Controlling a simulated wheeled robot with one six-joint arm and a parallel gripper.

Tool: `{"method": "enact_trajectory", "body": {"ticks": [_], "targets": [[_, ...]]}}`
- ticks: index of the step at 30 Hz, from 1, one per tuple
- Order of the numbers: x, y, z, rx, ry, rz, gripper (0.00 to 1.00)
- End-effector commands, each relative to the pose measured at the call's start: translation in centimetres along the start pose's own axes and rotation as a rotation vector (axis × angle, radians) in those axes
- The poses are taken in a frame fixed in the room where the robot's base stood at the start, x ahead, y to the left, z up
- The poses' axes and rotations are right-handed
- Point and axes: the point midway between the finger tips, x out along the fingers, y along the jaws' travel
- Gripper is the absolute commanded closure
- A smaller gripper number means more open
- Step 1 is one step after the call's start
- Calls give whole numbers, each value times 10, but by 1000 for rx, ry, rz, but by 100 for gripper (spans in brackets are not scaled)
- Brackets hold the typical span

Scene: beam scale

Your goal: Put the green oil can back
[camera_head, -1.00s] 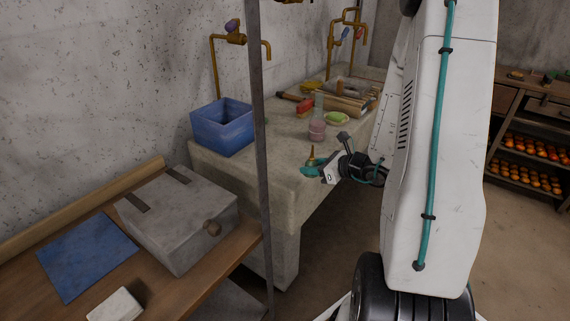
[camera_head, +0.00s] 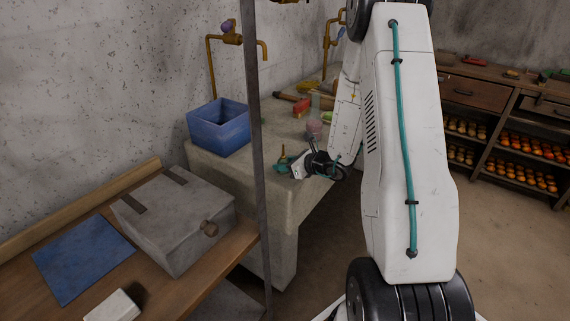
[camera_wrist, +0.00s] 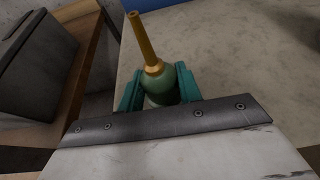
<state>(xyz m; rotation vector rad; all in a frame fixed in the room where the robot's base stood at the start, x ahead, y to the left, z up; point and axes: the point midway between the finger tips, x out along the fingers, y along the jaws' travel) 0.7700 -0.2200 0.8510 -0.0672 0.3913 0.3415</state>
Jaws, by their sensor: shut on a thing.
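The green oil can (camera_wrist: 160,85) has a long brass spout and is between the two teal fingers of my gripper (camera_wrist: 158,88) in the wrist view. My gripper is shut on its body, and the spout points up and away. In the head view my gripper (camera_head: 284,164) is over the front edge of the stone counter (camera_head: 240,165), and the oil can's brass spout (camera_head: 282,152) just shows above the fingers. The can's lower part is hidden by the gripper, so I cannot tell whether it touches the counter.
A blue bin (camera_head: 220,127) stands on the counter left of my gripper. A metal post (camera_head: 257,160) rises in front. A wooden bench (camera_head: 190,290) at left holds a grey metal box (camera_head: 172,220), a blue mat (camera_head: 83,258) and a white block (camera_head: 113,306).

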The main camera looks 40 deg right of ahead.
Motion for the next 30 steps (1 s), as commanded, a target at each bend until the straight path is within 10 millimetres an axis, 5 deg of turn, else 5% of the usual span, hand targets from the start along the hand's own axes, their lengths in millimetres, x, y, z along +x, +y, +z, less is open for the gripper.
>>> {"method": "enact_trajectory", "body": {"ticks": [6, 7, 9, 20, 30], "targets": [[1, 0, -3, 1, 1, 0, 89], [1, 0, -3, 1, 1, 0, 60], [1, 0, -3, 1, 0, 0, 44], [-2, 0, 1, -1, 0, -1, 44], [-67, -1, 1, 1, 0, -6, 44]]}}
